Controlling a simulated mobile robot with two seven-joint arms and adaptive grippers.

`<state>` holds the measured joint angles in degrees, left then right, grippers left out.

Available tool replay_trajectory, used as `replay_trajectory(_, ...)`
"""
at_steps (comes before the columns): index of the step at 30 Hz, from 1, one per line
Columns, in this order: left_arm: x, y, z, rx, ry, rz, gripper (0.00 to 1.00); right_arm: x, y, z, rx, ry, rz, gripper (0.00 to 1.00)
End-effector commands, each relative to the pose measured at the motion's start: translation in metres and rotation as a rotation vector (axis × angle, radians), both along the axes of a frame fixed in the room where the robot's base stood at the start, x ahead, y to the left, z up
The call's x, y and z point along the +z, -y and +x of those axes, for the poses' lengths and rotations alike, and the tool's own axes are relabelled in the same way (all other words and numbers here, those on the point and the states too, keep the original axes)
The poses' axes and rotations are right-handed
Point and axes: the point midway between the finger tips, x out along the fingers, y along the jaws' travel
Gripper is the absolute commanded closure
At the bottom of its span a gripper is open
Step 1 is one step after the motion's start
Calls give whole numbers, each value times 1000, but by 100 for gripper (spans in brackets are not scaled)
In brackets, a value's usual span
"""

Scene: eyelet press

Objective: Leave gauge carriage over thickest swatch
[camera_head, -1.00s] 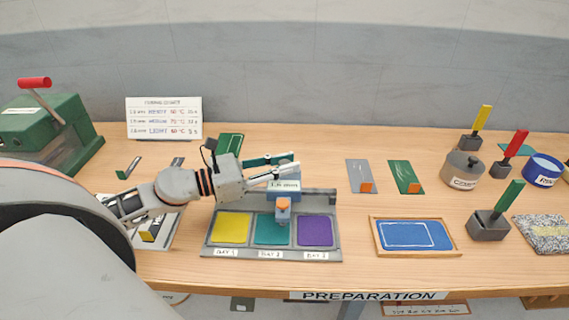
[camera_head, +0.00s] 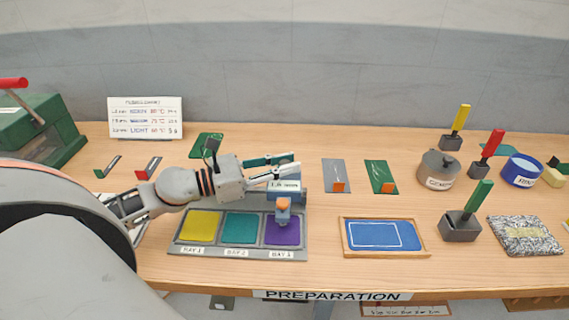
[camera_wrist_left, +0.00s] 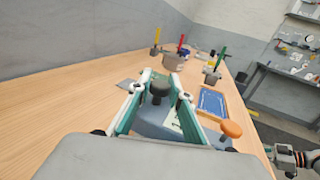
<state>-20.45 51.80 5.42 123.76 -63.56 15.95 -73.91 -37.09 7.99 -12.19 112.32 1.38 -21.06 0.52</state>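The gauge carriage (camera_head: 284,186) is a blue block with a white readout and an orange tip. It stands over the purple swatch (camera_head: 284,233) in the right bay of the grey tray (camera_head: 190,249). A yellow swatch (camera_head: 199,225) and a teal swatch (camera_head: 241,228) lie in the other bays. The readout looks like 1.8 mm, but is small. My left gripper (camera_head: 284,168) is at the carriage, its fingers apart on either side of the black knob (camera_wrist_left: 160,89) in the wrist view. My right gripper (camera_wrist_left: 288,157) shows partly at that view's lower right.
A sign (camera_head: 146,118) stands at the back left, near the green press (camera_head: 45,135). Right of the tray are a blue framed screen (camera_head: 384,236), two cards with orange clips (camera_head: 337,176), a pot (camera_head: 439,170) and stamp handles. Some bare table lies between them.

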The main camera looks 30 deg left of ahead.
Motion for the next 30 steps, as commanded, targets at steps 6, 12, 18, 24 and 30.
replay_trajectory(6,2,1,0,-3,2,-2,64,1,-1,0,-1,0,3,100)
replay_trajectory(12,1,1,0,-2,2,-1,64,0,1,-1,1,-1,-2,100)
replay_trajectory(18,0,-5,-9,-1,-2,-5,64,0,1,-1,1,-1,-2,100)
replay_trajectory(24,-1,-23,-33,1,-3,-5,64,0,0,0,1,0,-1,100)
replay_trajectory(30,0,-46,-64,1,-3,-5,64,0,0,0,0,0,0,100)
